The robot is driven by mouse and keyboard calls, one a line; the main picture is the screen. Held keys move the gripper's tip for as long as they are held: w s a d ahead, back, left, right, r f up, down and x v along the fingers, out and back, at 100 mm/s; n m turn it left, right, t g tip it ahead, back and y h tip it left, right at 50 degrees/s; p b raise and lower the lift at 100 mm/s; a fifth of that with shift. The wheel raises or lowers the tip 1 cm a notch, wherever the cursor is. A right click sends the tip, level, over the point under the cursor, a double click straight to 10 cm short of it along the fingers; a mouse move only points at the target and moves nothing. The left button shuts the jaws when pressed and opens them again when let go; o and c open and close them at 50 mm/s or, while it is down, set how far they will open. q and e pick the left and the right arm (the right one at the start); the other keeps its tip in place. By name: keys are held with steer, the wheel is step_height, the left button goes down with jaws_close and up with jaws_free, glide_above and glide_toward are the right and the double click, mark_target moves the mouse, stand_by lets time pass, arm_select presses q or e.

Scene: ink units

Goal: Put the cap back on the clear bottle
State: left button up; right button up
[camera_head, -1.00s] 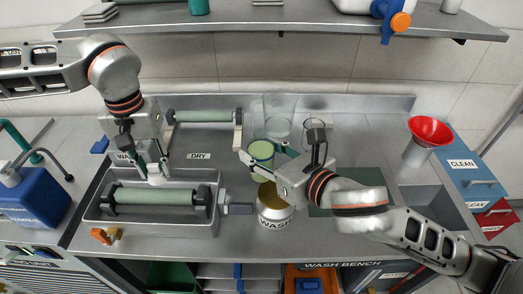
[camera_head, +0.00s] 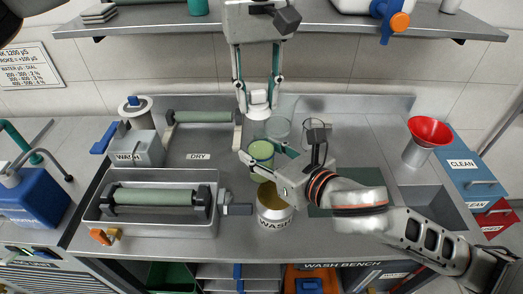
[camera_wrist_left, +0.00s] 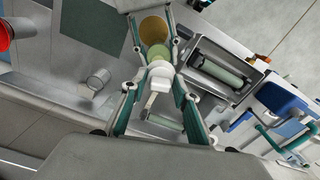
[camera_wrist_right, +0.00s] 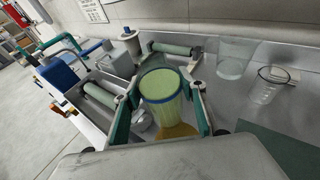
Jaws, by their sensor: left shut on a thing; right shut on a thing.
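The clear bottle (camera_head: 262,151), its contents green, is upright and uncapped, with its round top facing up. My right gripper (camera_wrist_right: 160,98) is shut around its sides and holds it above the wash pot (camera_head: 274,207). My left gripper (camera_head: 258,100) points down, shut on a white cap (camera_head: 258,112). In the head view the cap appears above the bottle, apart from it. In the left wrist view the cap (camera_wrist_left: 160,75) sits between the fingertips, with the bottle (camera_wrist_left: 160,53) just beyond it.
A clear beaker (camera_head: 279,130) and a smaller glass jug (camera_head: 316,133) stand close behind and right of the bottle. A steel tray (camera_head: 150,226) with a green roller lies left. A red funnel (camera_head: 430,130) is far right. The shelf (camera_head: 330,21) runs above the back.

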mark_target(261, 156)
arm_select(q)
steer(key=shift+s+d+r, duration=0.15)
steer(key=shift+d, duration=0.1)
steer(key=shift+f, duration=2.05)
steer(key=shift+r, duration=0.1)
steer(key=shift+f, duration=0.85)
steer(key=shift+f, duration=0.6)
steer(key=o, duration=0.8)
